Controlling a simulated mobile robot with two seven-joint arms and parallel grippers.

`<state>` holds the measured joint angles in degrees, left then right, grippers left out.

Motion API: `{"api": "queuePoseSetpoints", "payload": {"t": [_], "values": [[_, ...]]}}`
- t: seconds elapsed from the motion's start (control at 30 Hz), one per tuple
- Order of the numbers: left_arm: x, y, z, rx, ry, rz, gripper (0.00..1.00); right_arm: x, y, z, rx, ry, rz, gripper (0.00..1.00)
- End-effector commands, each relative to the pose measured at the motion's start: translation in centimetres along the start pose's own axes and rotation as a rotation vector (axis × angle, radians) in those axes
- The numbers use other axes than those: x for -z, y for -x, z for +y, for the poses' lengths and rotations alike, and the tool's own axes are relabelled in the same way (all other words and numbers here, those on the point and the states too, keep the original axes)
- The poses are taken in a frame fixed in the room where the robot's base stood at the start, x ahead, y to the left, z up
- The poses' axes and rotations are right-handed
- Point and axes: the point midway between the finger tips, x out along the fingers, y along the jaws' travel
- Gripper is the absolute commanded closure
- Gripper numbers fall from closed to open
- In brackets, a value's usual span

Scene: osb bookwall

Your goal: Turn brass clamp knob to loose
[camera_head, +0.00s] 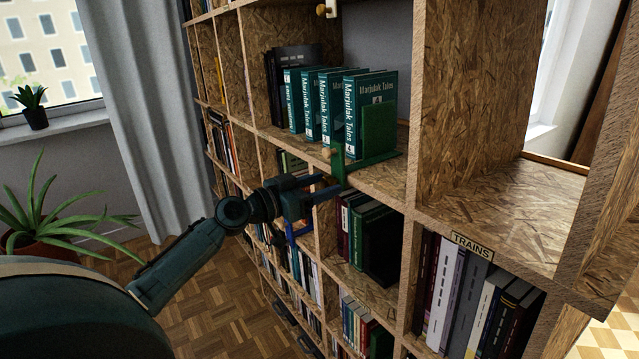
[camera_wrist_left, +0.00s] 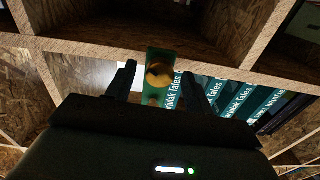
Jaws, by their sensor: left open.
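A green metal bookend (camera_head: 379,130) stands on the shelf against the right end of the teal "Marjulak Tales" books (camera_head: 350,112). Its green clamp (camera_head: 338,164) grips the front edge of the shelf board. In the left wrist view the round brass knob (camera_wrist_left: 158,74) sits on the green clamp plate (camera_wrist_left: 152,98). My left gripper (camera_head: 329,186) is open just in front of and below the clamp. In the wrist view its two dark fingers lie left and right of the knob, with gaps on both sides. My right gripper is not in view.
The OSB bookwall (camera_head: 470,90) fills the right side, with dark green books (camera_head: 372,228) in the compartment below the clamp. A "TRAINS" label (camera_head: 472,246) marks another shelf. A large potted plant (camera_head: 50,215) stands left; parquet floor (camera_head: 205,305) is open beneath my arm.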

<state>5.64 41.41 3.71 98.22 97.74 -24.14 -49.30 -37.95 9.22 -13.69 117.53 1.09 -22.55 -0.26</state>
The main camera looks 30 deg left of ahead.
Motion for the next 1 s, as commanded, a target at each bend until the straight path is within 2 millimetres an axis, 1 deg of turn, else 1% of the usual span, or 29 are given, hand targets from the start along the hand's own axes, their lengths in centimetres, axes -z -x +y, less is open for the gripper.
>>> {"api": "queuePoseSetpoints", "payload": {"t": [0.17,0.7,0.73,1.0], "values": [[-0.05,0.0,0.01,0.0,0.001,0.0,0.48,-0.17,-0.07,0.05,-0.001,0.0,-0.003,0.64],[-0.05,0.03,0.02,0.0,0.001,0.0,0.91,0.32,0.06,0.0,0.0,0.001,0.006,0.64],[-0.05,0.03,0.02,0.0,0.001,0.0,0.92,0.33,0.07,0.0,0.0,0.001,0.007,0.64],[-0.1,0.03,0.02,0.0,0.033,0.0,0.92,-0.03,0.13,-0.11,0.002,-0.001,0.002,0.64]]}}
